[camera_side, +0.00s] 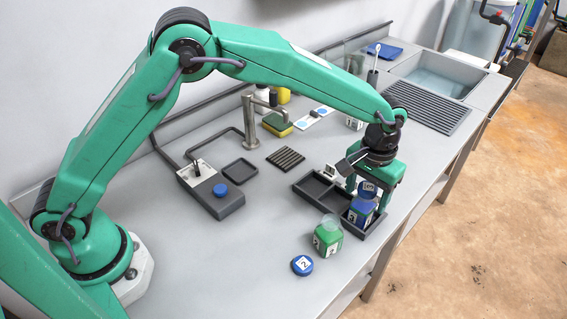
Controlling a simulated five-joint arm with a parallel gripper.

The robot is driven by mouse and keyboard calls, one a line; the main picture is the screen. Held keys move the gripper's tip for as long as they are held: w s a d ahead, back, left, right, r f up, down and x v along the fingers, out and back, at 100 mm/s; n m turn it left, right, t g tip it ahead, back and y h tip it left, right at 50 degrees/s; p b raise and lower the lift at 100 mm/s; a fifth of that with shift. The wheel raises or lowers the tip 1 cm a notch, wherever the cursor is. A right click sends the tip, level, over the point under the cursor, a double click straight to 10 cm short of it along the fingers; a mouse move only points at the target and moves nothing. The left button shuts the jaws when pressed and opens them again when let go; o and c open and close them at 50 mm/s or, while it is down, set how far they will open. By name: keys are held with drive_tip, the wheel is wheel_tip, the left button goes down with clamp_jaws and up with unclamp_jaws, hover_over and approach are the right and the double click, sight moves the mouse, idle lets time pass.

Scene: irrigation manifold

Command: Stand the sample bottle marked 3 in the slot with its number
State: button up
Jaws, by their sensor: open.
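A blue sample bottle (361,213) with a blue cap stands upright in the near right compartment of the dark slotted tray (312,197). The cap's white label seems to bear a 3, seen turned. My gripper (369,196) is above that bottle with its green fingers pointing down, one on each side of the cap. It is open; whether a finger touches the bottle cannot be told. The tray's left compartments look empty. The slot numbers cannot be read here.
A blue cap marked 2 (302,265) lies nearby. A ribbed mat (286,158), a grey unit with a blue button (221,190) and a tap (250,122) are farther back.

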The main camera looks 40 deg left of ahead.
wheel_tip(320, 180, up, 9)
drive_tip(key=shift+f, duration=0.2)
drive_tip(key=shift+r, duration=0.1)
idle(0.6)
drive_tip(key=shift+a+r, duration=0.25)
drive_tip(key=s+a+r+t, duration=0.1)
drive_tip(key=s+a+r, duration=0.45)
drive_tip(key=a, duration=0.25)
drive_tip(key=s+a+r+t, duration=0.2)
drive_tip(key=s+a+r, duration=0.3)
drive_tip(key=a, duration=0.4)
drive_tip(key=s+a+f+t, duration=0.2)
drive_tip(key=s+a, duration=0.8)
drive_tip(key=s, duration=0.5)
drive_tip(key=shift+t, duration=0.3)
